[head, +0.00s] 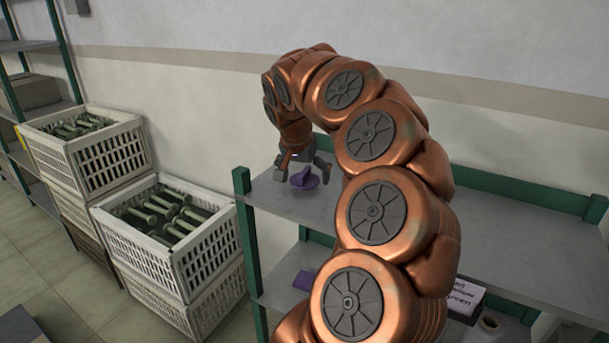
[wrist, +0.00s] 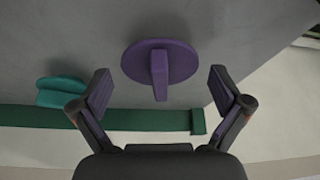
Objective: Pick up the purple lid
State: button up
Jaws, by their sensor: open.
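The purple lid (head: 304,180) lies on the top shelf near its left end. It is a round disc with an upright bar handle, and the wrist view shows it from above (wrist: 182,62). My gripper (head: 302,172) hangs just over the lid. In the wrist view, my gripper (wrist: 160,88) has its two fingers spread apart. The lid's handle points down between the fingertips in that picture. I see no finger touching the lid.
A teal object (wrist: 62,92) lies left of the lid in the wrist view. The shelf has a green frame (head: 243,190). White crates (head: 170,250) of green bobbins stand left of it. A purple piece (head: 304,280) and a sign (head: 466,297) are on the lower shelf.

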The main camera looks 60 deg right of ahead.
jog(key=shift+f, duration=0.15)
jog(key=c, duration=0.8)
jog(key=shift+o, duration=0.2)
